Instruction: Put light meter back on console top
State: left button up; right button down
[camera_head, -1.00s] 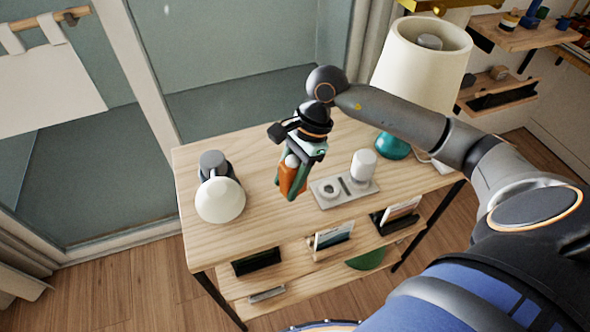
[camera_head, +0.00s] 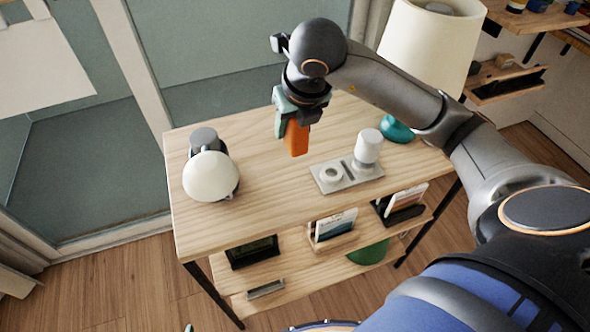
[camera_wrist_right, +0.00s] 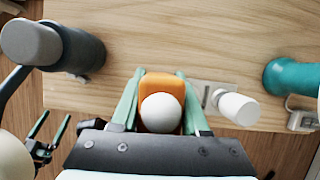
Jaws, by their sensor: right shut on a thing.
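The light meter is an orange block (camera_head: 297,138) with a white dome, which shows in the right wrist view (camera_wrist_right: 161,113). My right gripper (camera_head: 290,122) points down and is shut on it, with a green finger on each side. It hangs over the middle of the pale wooden console top (camera_head: 262,195); any gap below it is hard to judge. My left gripper (camera_wrist_right: 49,132) shows at the lower left of the right wrist view, its fingers apart and empty. In the head view, only a small green tip shows at the bottom edge.
A grey tray (camera_head: 335,187) with a white cylinder (camera_head: 368,147) is right of the meter. A lamp with a cream shade (camera_head: 425,50) and teal base (camera_head: 397,130) stands at the back right. A white-domed lamp (camera_head: 210,177) stands left. Bare wood lies between.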

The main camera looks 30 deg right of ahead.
jog(key=shift+f, duration=0.25)
jog(key=shift+m, duration=0.3)
notch_tip(320, 180, down, 5)
jog(key=shift+f+b, duration=0.15)
jog(key=shift+b, duration=0.25)
notch_tip(320, 180, down, 4)
jog(key=shift+r+b, duration=0.15)
jog(key=shift+b, duration=0.15)
jog(key=shift+f, duration=0.25)
jog(key=shift+f, duration=0.2)
jog(key=shift+c, duration=2)
grip_release()
jog(key=shift+r, duration=0.1)
